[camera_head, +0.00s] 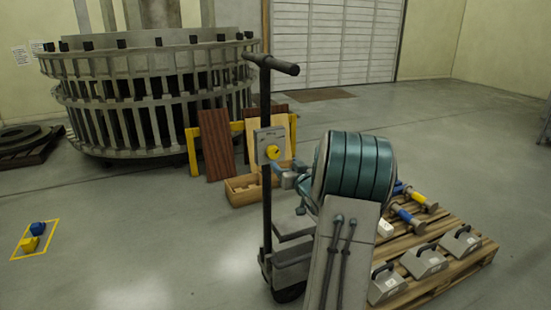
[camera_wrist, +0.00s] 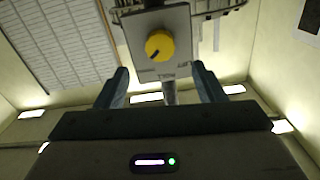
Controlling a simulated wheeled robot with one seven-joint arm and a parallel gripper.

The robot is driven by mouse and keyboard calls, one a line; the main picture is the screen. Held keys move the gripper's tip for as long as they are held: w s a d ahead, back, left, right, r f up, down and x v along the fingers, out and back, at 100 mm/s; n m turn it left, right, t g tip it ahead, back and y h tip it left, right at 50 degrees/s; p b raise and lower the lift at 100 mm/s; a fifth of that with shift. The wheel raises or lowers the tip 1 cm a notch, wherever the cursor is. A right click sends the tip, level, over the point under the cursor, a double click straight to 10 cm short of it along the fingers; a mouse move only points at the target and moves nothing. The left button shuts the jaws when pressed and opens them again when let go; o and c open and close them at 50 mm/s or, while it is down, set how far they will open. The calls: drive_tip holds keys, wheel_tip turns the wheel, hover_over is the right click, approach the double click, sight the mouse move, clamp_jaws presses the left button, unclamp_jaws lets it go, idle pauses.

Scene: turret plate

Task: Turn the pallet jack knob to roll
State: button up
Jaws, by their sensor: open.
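The yellow pallet jack knob (camera_head: 273,151) is on a grey plate (camera_head: 270,134) fixed to the jack's dark upright post (camera_head: 266,205). In the wrist view the knob (camera_wrist: 160,44) is round, with a dark mark toward its lower left. Small dark lettering on the plate (camera_wrist: 178,18) lies below the knob in that view, too small to read surely. My gripper (camera_wrist: 163,84) is open and empty. Its two fingers stand apart, one on each side below the knob in the picture, not touching it. In the head view my gripper (camera_head: 289,175) is just right of and below the knob.
The jack's T-handle (camera_head: 272,64) tops the post. A wooden pallet (camera_head: 459,268) with grey weights (camera_head: 424,261) lies at the right. A wooden box (camera_head: 242,190) and leaning boards (camera_head: 216,145) stand behind the post. The floor at left is mostly clear.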

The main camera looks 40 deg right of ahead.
sight(275, 154)
drive_tip(key=x, duration=0.8)
drive_tip(key=shift+w, duration=0.15)
drive_tip(key=shift+c, duration=0.3)
